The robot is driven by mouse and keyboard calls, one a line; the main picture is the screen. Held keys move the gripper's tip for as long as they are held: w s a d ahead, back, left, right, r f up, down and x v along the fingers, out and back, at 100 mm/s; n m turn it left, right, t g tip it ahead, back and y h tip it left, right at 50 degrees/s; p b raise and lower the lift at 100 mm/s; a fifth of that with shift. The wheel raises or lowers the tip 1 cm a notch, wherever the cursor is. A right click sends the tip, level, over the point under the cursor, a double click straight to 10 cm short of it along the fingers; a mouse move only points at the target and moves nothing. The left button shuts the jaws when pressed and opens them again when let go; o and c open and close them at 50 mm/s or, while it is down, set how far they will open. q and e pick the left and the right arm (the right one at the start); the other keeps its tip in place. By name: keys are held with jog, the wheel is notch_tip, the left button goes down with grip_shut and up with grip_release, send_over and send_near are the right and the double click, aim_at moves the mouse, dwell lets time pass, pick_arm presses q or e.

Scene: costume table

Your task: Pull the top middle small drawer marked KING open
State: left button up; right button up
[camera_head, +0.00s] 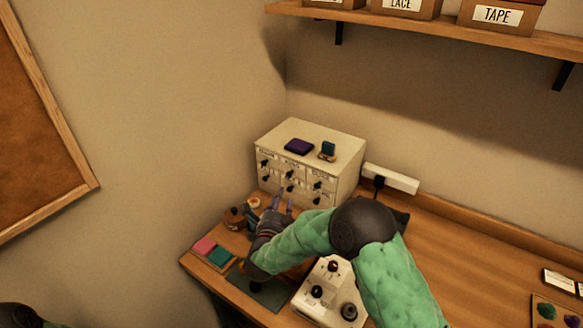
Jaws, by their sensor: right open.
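A cream cabinet of small drawers (343,165) stands in the back corner of the table. Its front has two rows of labelled drawers with dark knobs. The top middle drawer (292,165) has a small label, too small to read surely, and looks flush with its neighbours. My right gripper (283,203) is open and empty, its two fingers pointing up toward the cabinet, just in front of and below the lower middle knob in the picture. I cannot tell whether a fingertip touches the front. My left gripper is out of view.
A purple item (299,146) and a small teal item (328,149) lie on the cabinet. A cream machine with dark knobs (322,300) stands beside my right forearm. Pink and teal pads (205,246) lie at the left edge. A power strip (391,179) runs along the wall.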

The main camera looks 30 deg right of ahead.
aim_at(289, 175)
jog(key=b+x, duration=0.1)
jog(key=x, duration=0.9)
jog(key=shift+w+d+r, duration=0.1)
jog(key=shift+w+d, duration=0.1)
jog(key=shift+w, duration=0.05)
jog(key=shift+c, duration=0.3)
grip_shut()
